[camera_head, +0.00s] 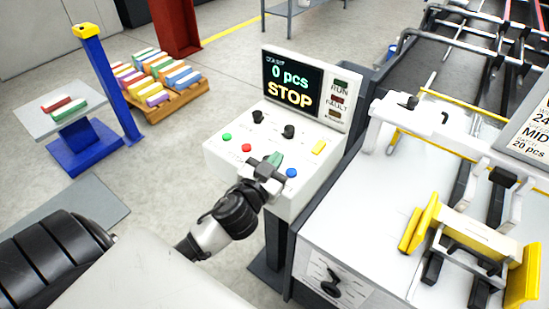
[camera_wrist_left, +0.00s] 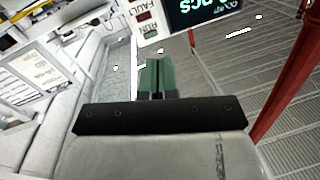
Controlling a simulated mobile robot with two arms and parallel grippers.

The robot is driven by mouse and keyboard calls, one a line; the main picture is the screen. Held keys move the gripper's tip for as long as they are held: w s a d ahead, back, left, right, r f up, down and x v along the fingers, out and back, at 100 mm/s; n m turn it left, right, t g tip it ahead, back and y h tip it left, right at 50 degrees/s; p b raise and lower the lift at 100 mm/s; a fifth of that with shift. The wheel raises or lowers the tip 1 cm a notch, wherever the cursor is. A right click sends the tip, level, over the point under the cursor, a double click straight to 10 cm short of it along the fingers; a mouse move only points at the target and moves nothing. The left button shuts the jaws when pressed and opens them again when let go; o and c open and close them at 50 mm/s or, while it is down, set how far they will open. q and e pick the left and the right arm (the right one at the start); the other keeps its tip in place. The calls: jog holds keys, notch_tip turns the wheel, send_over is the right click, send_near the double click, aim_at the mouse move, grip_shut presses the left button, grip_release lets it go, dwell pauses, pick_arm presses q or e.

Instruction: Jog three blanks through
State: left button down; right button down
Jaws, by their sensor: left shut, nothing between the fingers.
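The control console (camera_head: 225,155) stands in the middle of the head view. Its display (camera_head: 292,85) reads "0 pcs" and "STOP". The sloped panel carries a green button (camera_head: 227,136), a red button (camera_head: 246,147), a yellow control (camera_head: 318,147), a blue button (camera_head: 291,172) and two black knobs (camera_head: 289,131). My left gripper (camera_head: 274,160) is shut and empty over the panel's front, just left of the blue button; contact cannot be told. Its green fingers (camera_wrist_left: 157,75) show together in the left wrist view. A pale piece (camera_head: 482,232), perhaps blanks, lies between yellow guides (camera_head: 424,222). My right gripper is not in view.
The white machine bed (camera_head: 350,215) adjoins the console on the right, with dark rails behind. A pallet of coloured bundles (camera_head: 155,80) and a blue stand (camera_head: 85,148) are at the left. Grey floor (camera_head: 200,120) lies open between them and the console.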

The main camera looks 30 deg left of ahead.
pick_arm(q)
jog(key=w+d+r+m+g+h, duration=0.2)
jog(key=d+r+m+g+h, duration=0.15)
jog(key=m+h, duration=0.35)
jog(key=w+d+r+m+g+h, duration=0.1)
jog(key=d+r+m+g+h, duration=0.15)
jog(key=r+m+h, duration=0.4)
jog(key=w+a+f+g+y, duration=0.2)
jog(key=a+f+g+y, duration=0.2)
jog(key=a+y, duration=0.4)
jog(key=a, duration=0.3)
jog(key=shift+w+a+f, duration=0.2)
jog(key=shift+a+f, duration=0.05)
jog(key=shift+a, duration=0.15)
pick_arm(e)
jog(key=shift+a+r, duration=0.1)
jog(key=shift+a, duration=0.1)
pick_arm(q)
jog(key=shift+f, duration=0.15)
